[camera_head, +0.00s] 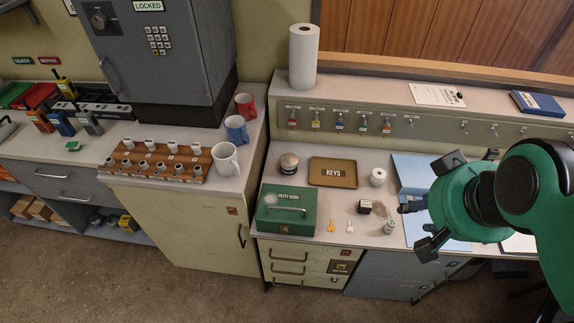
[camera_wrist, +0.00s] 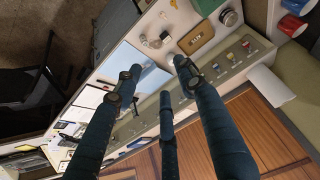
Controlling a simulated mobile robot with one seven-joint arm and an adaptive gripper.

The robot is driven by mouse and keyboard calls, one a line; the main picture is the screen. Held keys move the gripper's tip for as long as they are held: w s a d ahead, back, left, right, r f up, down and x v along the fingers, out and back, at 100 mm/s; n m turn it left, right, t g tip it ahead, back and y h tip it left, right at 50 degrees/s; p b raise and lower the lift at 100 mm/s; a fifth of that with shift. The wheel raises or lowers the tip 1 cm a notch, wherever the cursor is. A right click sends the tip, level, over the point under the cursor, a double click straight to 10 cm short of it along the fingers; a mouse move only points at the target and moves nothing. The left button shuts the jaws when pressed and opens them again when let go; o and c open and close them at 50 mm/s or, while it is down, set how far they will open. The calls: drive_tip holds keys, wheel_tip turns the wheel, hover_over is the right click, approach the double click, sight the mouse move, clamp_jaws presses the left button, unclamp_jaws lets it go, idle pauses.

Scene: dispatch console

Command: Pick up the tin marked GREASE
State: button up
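A round, squat tin with a dark lid (camera_head: 288,162) stands on the desk left of the KEYS tray. It also shows near the top of the wrist view (camera_wrist: 230,17). A smaller grey cylinder (camera_head: 389,227) stands near the desk's front edge. I cannot read GREASE on either one. My gripper (camera_head: 424,208) is at the right in the head view, above the blue sheet on the desk and well right of the round tin. In the wrist view its fingers (camera_wrist: 158,80) are spread apart with nothing between them. It touches neither tin.
The brown KEYS tray (camera_head: 333,172), green petty cash box (camera_head: 287,209) and white roll (camera_head: 377,177) stand around the round tin. Loose keys (camera_head: 331,225) and a small dark box (camera_head: 365,207) lie in front. A key-hook panel (camera_head: 386,125) rises behind.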

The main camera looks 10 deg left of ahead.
drive_tip(key=shift+o, duration=0.3)
drive_tip(key=o, duration=0.9)
drive_tip(key=w+a+f+m+g+y+p, duration=0.1)
drive_tip(key=w+a+m+p, duration=0.2)
drive_tip(key=w+a+m, duration=0.75)
drive_tip(key=w+a+f+m+g+p, duration=0.1)
drive_tip(key=w+f+m+p, duration=0.2)
drive_tip(key=w, duration=1.4)
drive_tip(key=w+a+f+m+p, duration=0.2)
drive_tip(key=w+a+f+m, duration=0.2)
drive_tip(key=f, duration=0.4)
drive_tip(key=w+a+f+m+p, duration=0.2)
drive_tip(key=w+a+f+m, duration=0.3)
drive_tip(key=f, duration=0.3)
drive_tip(key=w+a+f+m+g+p, duration=0.1)
drive_tip(key=w+a+f+m+p, duration=0.1)
drive_tip(key=w+a+f+m, duration=0.3)
drive_tip(key=shift+w+a+f+m+y, duration=0.15)
drive_tip(key=shift+a+f+m, duration=0.15)
drive_tip(key=shift+f, duration=0.25)
drive_tip(key=shift+s+a+f+m+y, duration=0.1)
drive_tip(key=shift+a+f+m, duration=0.2)
drive_tip(key=shift+f, duration=0.3)
drive_tip(key=shift+w+a+f+m+y, duration=0.15)
drive_tip(key=shift+a+f+m, duration=0.15)
drive_tip(key=shift+f, duration=0.25)
